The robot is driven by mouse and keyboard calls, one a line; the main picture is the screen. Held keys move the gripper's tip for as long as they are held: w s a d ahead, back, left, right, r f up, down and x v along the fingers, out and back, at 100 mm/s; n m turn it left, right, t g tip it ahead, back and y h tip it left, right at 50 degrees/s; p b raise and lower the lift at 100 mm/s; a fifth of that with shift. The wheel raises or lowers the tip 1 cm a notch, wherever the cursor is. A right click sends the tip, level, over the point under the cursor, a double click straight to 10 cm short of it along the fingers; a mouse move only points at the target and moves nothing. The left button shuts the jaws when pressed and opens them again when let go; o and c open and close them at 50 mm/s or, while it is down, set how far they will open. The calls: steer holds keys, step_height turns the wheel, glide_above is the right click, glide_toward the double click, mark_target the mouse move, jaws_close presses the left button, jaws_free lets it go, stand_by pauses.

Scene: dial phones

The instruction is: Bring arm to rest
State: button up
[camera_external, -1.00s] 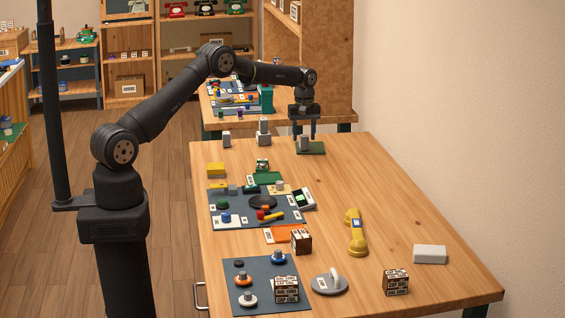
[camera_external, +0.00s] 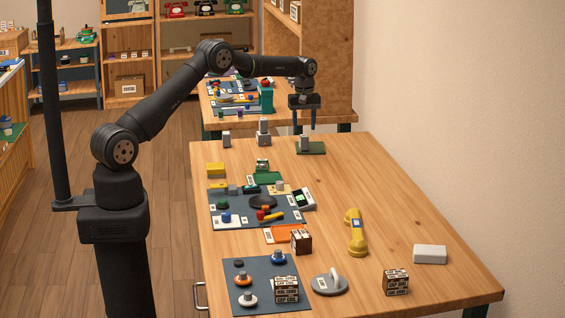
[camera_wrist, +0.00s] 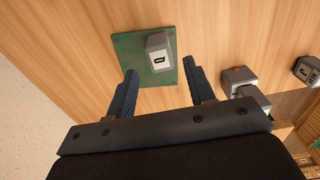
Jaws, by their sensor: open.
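My gripper (camera_external: 304,118) hangs fingers-down over the far end of the wooden table (camera_external: 400,205). It is open, and nothing shows between its fingers. Below it a grey block (camera_external: 304,143) stands on a green plate (camera_external: 316,149). In the wrist view my two blue fingers (camera_wrist: 160,92) are spread apart. The grey block (camera_wrist: 160,52) with a dark letter on its face shows beyond their tips on the green plate (camera_wrist: 128,47).
Two grey blocks stand left of the plate, one on a grey base (camera_external: 264,138), one smaller (camera_external: 227,139). Phone parts lie on dark mats nearer the camera. A yellow handset (camera_external: 356,232) and a white box (camera_external: 430,254) lie right. A wall borders the right side.

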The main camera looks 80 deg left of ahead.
mark_target(304, 136)
step_height(304, 136, up, 6)
step_height(304, 136, down, 13)
steer(key=shift+f, duration=0.1)
step_height(304, 136, up, 5)
steer(key=shift+d+f, duration=0.1)
steer(key=d+r, duration=0.7)
steer(key=d, duration=0.5)
steer(key=s+f, duration=0.2)
steer(key=s, duration=1)
steer(key=a+f, duration=0.2)
steer(key=a, duration=0.1)
steer(key=a+f, duration=0.2)
steer(key=a, duration=0.2)
steer(key=s+a+f, duration=0.1)
steer(key=a+f, duration=0.2)
steer(key=shift+a, duration=0.3)
steer(key=shift+a+f, duration=0.25)
steer(key=shift+a, duration=0.1)
